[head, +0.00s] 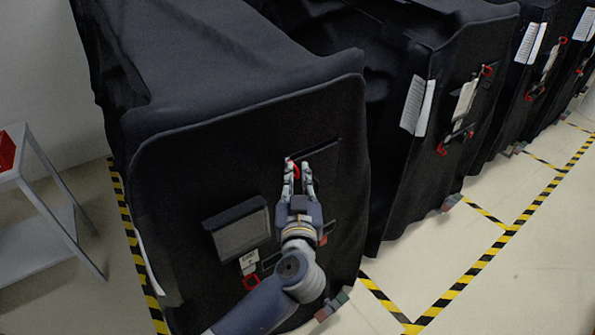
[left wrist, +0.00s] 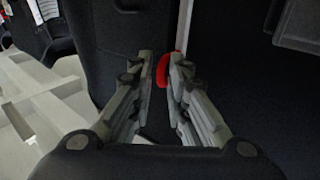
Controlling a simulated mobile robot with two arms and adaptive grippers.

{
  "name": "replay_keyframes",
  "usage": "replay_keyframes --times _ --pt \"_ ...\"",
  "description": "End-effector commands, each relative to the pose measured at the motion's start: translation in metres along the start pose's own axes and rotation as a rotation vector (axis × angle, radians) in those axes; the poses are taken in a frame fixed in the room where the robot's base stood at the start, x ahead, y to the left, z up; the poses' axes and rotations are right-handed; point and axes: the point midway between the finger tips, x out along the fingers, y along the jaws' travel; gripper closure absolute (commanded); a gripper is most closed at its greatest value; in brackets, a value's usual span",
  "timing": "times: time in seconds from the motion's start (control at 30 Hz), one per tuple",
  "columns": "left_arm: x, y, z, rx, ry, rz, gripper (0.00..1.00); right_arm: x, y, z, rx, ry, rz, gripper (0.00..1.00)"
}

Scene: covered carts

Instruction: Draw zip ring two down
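The near cart's black cover (head: 165,150) has a red ring (head: 292,163) high on its front panel, partly hidden by my left gripper (head: 299,167). The left wrist view shows the red ring (left wrist: 162,70) between the fingertips, close against the right-hand finger and partly hidden by it. My left gripper (left wrist: 162,62) is open, its fingers apart on either side of the ring. Another red ring (head: 251,282) is low on the same cover, below a white tag (head: 249,263). I cannot read which ring is number two. My right gripper is not in view.
A dark grey flap (head: 238,230) sticks out left of my gripper. More black-covered carts (head: 420,160) stand to the right with papers and red rings. A grey side table (head: 40,225) with a red bin (head: 7,150) is at left. Striped floor tape (head: 470,275) borders clear floor at right.

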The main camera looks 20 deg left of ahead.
Motion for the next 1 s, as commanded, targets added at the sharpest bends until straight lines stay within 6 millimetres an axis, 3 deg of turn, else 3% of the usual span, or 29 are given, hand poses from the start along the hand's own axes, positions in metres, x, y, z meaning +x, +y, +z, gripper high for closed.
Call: replay_keyframes --times 0.2,0.47,0.53,0.57,0.77,0.87,1.0 --pt "0.016 -0.001 0.0 0.0 -0.001 -0.001 0.84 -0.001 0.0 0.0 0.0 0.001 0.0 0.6" --pt "0.017 0.0 0.0 0.0 -0.001 -0.001 0.84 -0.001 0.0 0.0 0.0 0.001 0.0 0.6" --pt "0.017 0.0 0.0 0.0 -0.001 -0.001 0.98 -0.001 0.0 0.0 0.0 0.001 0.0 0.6" --pt "0.017 0.0 0.0 0.0 -0.001 -0.001 1.0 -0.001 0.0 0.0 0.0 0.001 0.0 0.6" --pt "0.017 0.0 0.001 0.0 -0.001 -0.001 1.0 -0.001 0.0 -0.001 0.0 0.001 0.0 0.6" --pt "0.017 -0.001 0.009 0.003 -0.003 -0.002 1.0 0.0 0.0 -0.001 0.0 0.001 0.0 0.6" --pt "0.017 -0.001 0.044 0.007 -0.006 -0.003 1.0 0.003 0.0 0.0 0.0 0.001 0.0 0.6"
